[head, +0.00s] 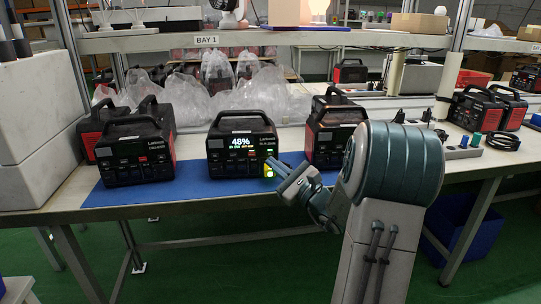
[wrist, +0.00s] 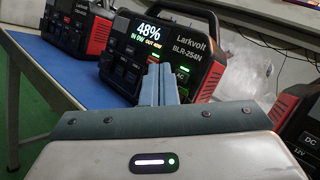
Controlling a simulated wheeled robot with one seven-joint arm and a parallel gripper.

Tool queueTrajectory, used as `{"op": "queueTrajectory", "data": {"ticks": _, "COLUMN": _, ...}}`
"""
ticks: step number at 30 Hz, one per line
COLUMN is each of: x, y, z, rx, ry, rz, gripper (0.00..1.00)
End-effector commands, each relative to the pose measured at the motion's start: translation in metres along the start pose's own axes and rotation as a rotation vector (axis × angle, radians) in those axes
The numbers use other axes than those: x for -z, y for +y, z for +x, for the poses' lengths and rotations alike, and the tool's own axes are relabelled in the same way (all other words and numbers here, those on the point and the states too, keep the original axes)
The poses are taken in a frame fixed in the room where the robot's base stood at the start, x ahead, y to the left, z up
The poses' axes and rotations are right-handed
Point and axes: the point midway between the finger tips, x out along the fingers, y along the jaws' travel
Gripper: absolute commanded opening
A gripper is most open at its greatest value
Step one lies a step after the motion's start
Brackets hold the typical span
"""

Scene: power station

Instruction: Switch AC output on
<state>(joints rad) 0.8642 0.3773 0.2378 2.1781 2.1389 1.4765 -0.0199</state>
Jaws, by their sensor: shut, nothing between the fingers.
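The middle power station (head: 233,160) stands upright on the blue mat (head: 190,187), black with red sides and a top handle. Its lit screen (head: 241,143) reads 48%; in the wrist view the screen (wrist: 149,36) also shows "IN 0W" and an OUT value too small to read surely. The AC panel (wrist: 180,77) on its lower right front glows green. My gripper (head: 277,172) is shut and empty, its fingertips in front of that panel. In the wrist view my shut fingers (wrist: 160,84) hide part of the front; I cannot tell whether they touch it.
Other power stations stand on the left (head: 125,150) and right (head: 329,135) of it, with dark screens. Plastic bags (head: 257,95) lie behind. A shelf (head: 200,40) runs above. The mat's front strip is clear.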

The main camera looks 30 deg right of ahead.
Motion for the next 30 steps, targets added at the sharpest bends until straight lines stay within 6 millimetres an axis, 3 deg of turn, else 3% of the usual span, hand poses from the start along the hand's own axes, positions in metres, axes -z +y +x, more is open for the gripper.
{"op": "queueTrajectory", "data": {"ticks": 14, "x": -0.023, "y": 0.022, "z": -0.031, "rx": 0.001, "ry": 0.0, "rz": -0.001, "gripper": 0.0}}
{"op": "queueTrajectory", "data": {"ticks": 30, "x": -0.024, "y": 0.024, "z": -0.033, "rx": 0.001, "ry": 0.0, "rz": 0.0, "gripper": 0.0}}
